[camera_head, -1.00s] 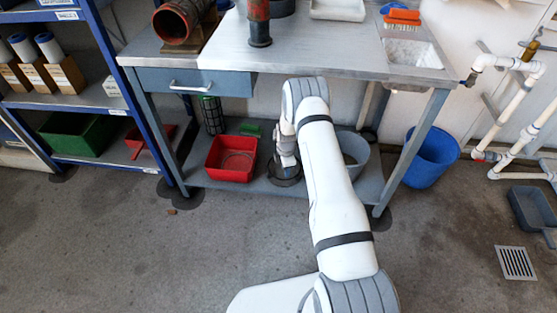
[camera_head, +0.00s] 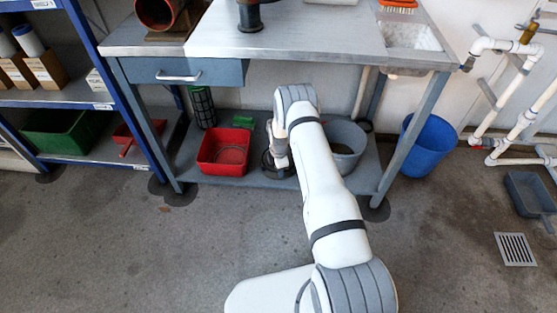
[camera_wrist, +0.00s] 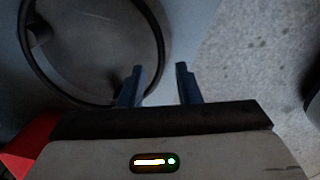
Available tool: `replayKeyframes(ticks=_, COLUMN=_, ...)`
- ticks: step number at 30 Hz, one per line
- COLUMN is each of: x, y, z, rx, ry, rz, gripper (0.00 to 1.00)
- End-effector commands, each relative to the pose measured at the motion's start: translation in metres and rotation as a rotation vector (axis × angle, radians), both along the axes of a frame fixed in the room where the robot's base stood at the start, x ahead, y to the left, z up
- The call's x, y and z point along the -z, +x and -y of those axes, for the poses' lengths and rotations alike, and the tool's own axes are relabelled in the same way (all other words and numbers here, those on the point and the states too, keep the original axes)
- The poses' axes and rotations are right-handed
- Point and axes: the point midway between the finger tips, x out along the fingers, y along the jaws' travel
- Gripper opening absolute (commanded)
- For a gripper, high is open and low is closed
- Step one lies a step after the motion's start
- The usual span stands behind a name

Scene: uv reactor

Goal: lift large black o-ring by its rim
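The large black o-ring (camera_wrist: 158,48) fills the upper left of the wrist view as a thin dark hoop. In the head view the o-ring (camera_head: 266,168) is on the bench's lower shelf, partly hidden by my wrist. My gripper (camera_wrist: 161,68) has its two blue fingers apart. The ring's right side passes between them in the picture, closer to the left finger. I cannot tell how far the fingertips are above the shelf. In the head view my gripper is at the ring, its fingers too small to make out.
A red bin (camera_head: 203,158) stands left of the ring, and a grey bucket (camera_head: 352,165) stands to the right. The steel bench top (camera_head: 300,48) is overhead, with a bench leg (camera_head: 405,150) at right. A blue bucket (camera_head: 428,150) stands outside it. The floor in front is clear.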

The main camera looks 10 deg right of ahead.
Motion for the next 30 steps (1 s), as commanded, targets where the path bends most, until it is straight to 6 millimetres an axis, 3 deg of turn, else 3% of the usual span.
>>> replayKeyframes(ticks=30, x=0.0045, y=0.0000, z=-0.0015, rx=-0.002, ry=0.000, rz=0.000, gripper=0.30)
